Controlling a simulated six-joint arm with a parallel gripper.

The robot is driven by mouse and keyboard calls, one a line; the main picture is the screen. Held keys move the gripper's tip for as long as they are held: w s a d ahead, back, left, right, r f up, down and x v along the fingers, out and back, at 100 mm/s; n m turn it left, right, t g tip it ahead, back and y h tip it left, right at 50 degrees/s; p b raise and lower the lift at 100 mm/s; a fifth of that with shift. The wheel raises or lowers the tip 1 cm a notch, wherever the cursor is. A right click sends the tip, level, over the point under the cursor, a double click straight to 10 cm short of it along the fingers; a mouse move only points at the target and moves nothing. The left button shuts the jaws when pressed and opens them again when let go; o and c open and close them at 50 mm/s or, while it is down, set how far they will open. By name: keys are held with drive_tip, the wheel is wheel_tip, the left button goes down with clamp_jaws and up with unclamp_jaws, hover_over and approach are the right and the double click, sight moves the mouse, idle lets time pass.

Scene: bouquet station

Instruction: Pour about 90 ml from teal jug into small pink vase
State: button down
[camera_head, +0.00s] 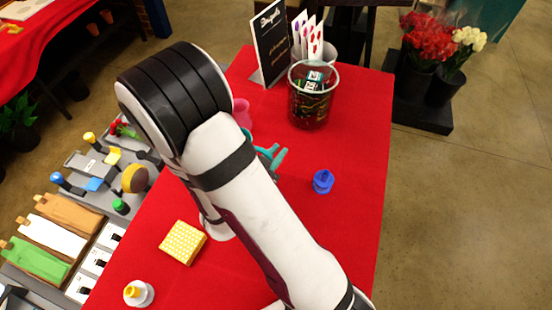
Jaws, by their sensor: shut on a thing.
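My arm crosses the middle of the head view and hides my gripper and whatever is in it. A teal piece (270,157), which looks like part of the teal jug, shows just right of my upper arm. Most of its body is hidden, so I cannot tell its tilt or whether it is held. The pink vase (242,112) shows partly behind my arm, just above the teal piece. Its lower part is hidden, and the gap between the two cannot be judged.
On the red table (350,130) are a dark glass bucket (312,98), a blue object (323,181), a yellow block (183,242), a white-and-yellow piece (138,293) and a black sign (271,42). A grey tool rack (90,165) lines the left. The right side of the table is clear.

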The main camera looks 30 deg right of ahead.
drive_tip(key=w+d+r, duration=0.3)
drive_tip(key=w+d, duration=0.1)
drive_tip(key=d, duration=0.4)
drive_tip(key=w+d+r, duration=0.3)
drive_tip(key=w+d, duration=0.1)
drive_tip(key=d, duration=0.4)
drive_tip(key=shift+w, duration=0.4)
drive_tip(key=shift+w+a+r, duration=0.1)
drive_tip(key=shift+a, duration=0.1)
drive_tip(key=w+a+n+g+h, duration=0.2)
drive_tip(key=w+a+n+h, duration=0.2)
drive_tip(key=n, duration=0.2)
drive_tip(key=shift+w+a+r+n, duration=0.15)
drive_tip(key=shift+w+a+n, duration=0.05)
drive_tip(key=shift+w+n, duration=0.2)
drive_tip(key=shift+w+a+r+n+h, duration=0.1)
drive_tip(key=shift+w+a+n+h, duration=0.15)
drive_tip(key=shift+n, duration=0.25)
